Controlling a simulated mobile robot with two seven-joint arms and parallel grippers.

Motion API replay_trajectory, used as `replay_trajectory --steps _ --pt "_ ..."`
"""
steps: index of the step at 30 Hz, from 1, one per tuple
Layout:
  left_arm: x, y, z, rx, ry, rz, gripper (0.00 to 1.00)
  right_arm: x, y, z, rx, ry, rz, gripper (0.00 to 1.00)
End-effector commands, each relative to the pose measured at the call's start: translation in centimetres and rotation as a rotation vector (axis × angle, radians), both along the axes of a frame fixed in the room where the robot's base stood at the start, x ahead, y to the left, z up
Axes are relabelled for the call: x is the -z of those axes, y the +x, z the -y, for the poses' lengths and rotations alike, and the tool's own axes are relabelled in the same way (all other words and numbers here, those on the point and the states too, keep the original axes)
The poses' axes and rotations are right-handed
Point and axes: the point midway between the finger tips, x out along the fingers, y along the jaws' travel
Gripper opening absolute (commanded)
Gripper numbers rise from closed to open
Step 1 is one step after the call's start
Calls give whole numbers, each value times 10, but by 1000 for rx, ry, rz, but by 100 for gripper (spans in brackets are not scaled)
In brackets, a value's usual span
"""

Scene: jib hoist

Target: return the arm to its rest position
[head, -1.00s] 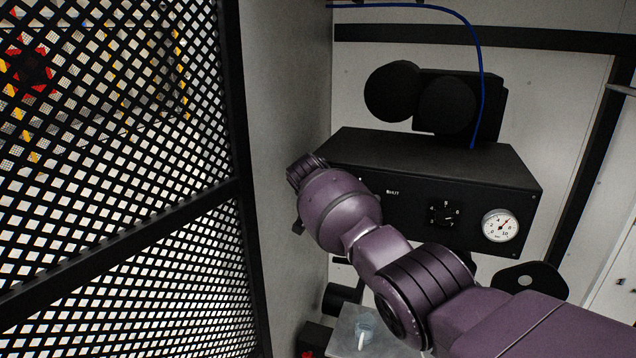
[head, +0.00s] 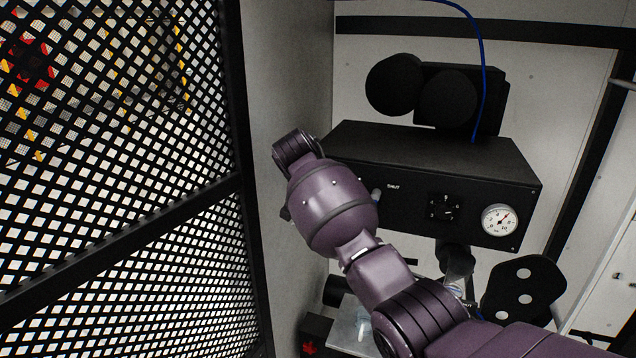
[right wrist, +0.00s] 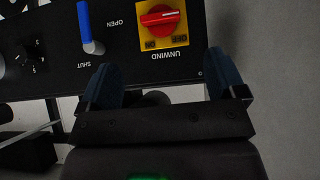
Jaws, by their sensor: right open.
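My right arm (head: 330,215) comes in from the lower right in the head view, its wrist in front of the left part of the black control box (head: 510,180). My right gripper is hidden there. In the right wrist view my right gripper (right wrist: 165,88) is open, with two dark blue fingers and nothing between them. Beyond the fingertips is the box's panel, upside down, with a red rotary switch (right wrist: 160,17) on a yellow plate marked UNWIND and a blue lever (right wrist: 85,25) near OPEN and SHUT labels. The fingers look apart from both. My left gripper is not in view.
A black mesh screen (head: 120,215) fills the left, beside a grey wall (head: 285,80). A pressure gauge (head: 500,221) and a small black dial (head: 445,208) sit on the box. A black plate with pale holes (head: 522,285) stands lower right.

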Motion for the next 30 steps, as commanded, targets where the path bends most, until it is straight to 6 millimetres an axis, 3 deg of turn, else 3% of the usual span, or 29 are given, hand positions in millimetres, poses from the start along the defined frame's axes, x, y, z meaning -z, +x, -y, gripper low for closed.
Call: replay_trajectory --steps 8,13,19,24,30 --pt "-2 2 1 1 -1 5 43 0 0 0 -6 -5 -2 89" --pt "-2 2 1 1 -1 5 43 -6 8 -7 -110 -44 37 89" --pt "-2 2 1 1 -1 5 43 -56 17 -33 -317 -46 224 89" --pt "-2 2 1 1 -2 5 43 -96 19 -39 -443 -47 397 89" --pt "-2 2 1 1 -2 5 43 -98 13 -19 -531 -51 554 89"
